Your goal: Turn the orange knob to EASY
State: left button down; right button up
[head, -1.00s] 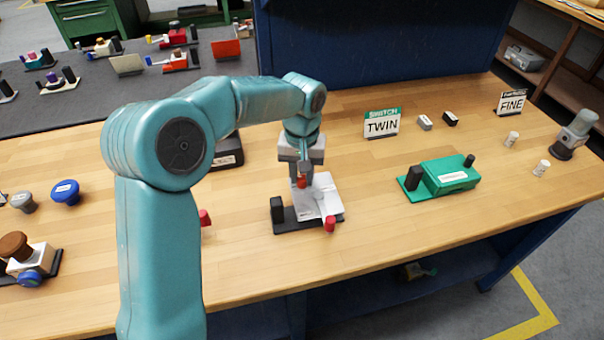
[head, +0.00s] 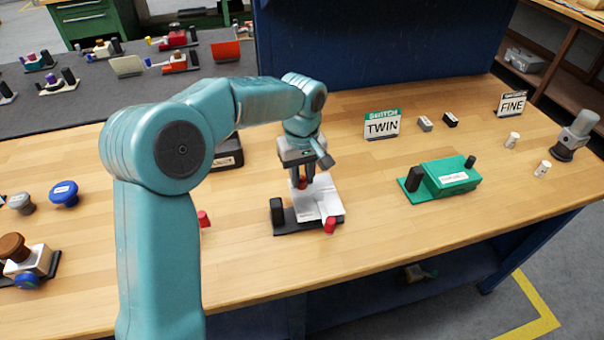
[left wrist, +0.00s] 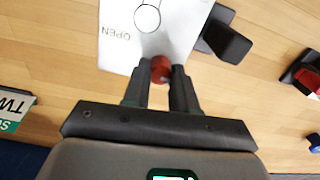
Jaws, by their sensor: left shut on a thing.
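A white valve actuator (head: 318,203) with a black base stands on the wooden table in the middle of the head view. Its white face (left wrist: 120,45) in the left wrist view has a circle mark and the word OPEN, upside down there. An orange-red knob (left wrist: 161,68) is at the edge of this face. My left gripper (head: 302,182) points down over the actuator, its fingers shut on the knob; it also shows in the left wrist view (left wrist: 161,75). I cannot read the word EASY anywhere. My right gripper is not in view.
A red knob (head: 330,225) is at the actuator's front right, a black post (head: 277,213) at its left. A green device (head: 442,179) stands to the right, a TWIN sign (head: 382,125) behind. The table front is mostly clear.

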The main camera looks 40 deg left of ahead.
aim_at(302, 178)
pick_arm(q)
jog(key=c, duration=0.9)
grip_release()
notch_tip(302, 178, up, 16)
jog(key=shift+r+p, duration=0.15)
jog(key=shift+p, duration=0.8)
